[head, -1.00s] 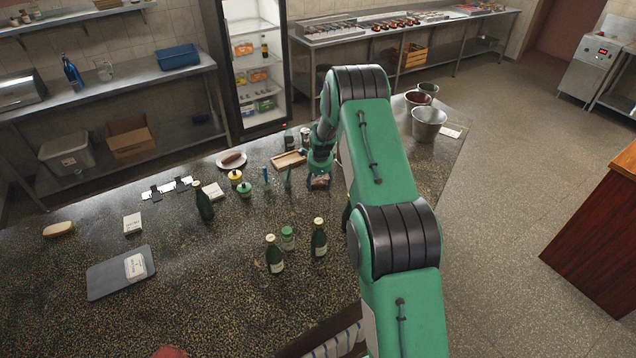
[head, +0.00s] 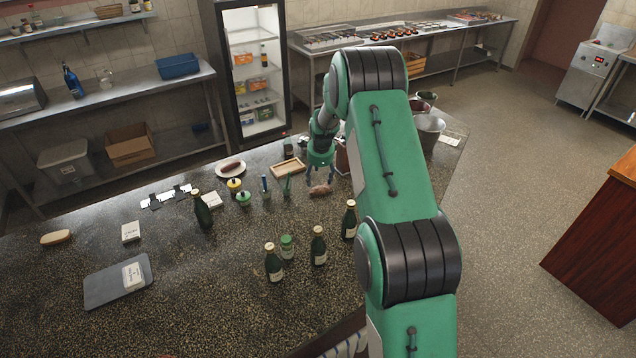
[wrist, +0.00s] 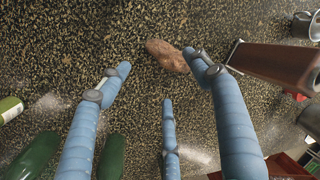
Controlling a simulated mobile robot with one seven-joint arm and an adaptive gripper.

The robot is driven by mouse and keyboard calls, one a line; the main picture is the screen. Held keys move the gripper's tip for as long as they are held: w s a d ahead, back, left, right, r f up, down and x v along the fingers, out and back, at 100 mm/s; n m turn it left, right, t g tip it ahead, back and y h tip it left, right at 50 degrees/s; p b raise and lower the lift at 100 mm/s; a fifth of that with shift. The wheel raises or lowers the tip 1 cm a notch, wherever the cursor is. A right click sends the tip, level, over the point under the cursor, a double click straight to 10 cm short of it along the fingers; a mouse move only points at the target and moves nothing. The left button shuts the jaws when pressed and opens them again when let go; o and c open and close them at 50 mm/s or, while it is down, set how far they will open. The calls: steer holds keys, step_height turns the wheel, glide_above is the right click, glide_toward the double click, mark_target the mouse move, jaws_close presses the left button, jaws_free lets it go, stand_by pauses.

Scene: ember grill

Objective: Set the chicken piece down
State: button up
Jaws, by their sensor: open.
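The chicken piece (head: 319,190) is a small brown lump lying on the speckled dark counter (head: 180,275). It also shows in the wrist view (wrist: 168,54), beyond the fingertips and closest to the right one. My gripper (head: 321,179) is open, just above and behind the piece in the head view. In the wrist view its blue fingers (wrist: 158,75) are spread with nothing between them, and the piece appears apart from them.
A brown block (wrist: 275,65) stands close to the right finger. Green bottles (head: 318,246) stand in front, and a wooden tray (head: 275,170) lies behind. A metal pot (head: 432,130) is at the right.

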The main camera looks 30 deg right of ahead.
steer(key=shift+v, duration=0.95)
steer(key=s+a+r+n, duration=0.3)
steer(key=s+a+r, duration=0.3)
steer(key=r, duration=0.4)
steer(key=s+a+r+n+t, duration=0.1)
steer(key=s+a+r+n, duration=0.35)
steer(key=a+r, duration=0.4)
steer(key=s+a+r+n, duration=0.3)
steer(key=s+a+r, duration=0.3)
steer(key=r, duration=0.5)
steer(key=s+a+r+n+t, duration=0.1)
steer(key=s+a+r+n, duration=0.25)
steer(key=s, duration=0.45)
steer(key=s+a+r+n, duration=0.2)
steer(key=s+a+r, duration=0.15)
steer(key=s, duration=0.55)
steer(key=s+a+n, duration=0.2)
steer(key=s+n, duration=0.1)
steer(key=s, duration=0.5)
steer(key=s+a+f+n+y, duration=0.1)
steer(key=s+a+n, duration=0.2)
steer(key=s, duration=0.6)
steer(key=shift+f+t, duration=0.2)
steer(key=shift+t, duration=0.2)
steer(key=shift+a+f, duration=0.1)
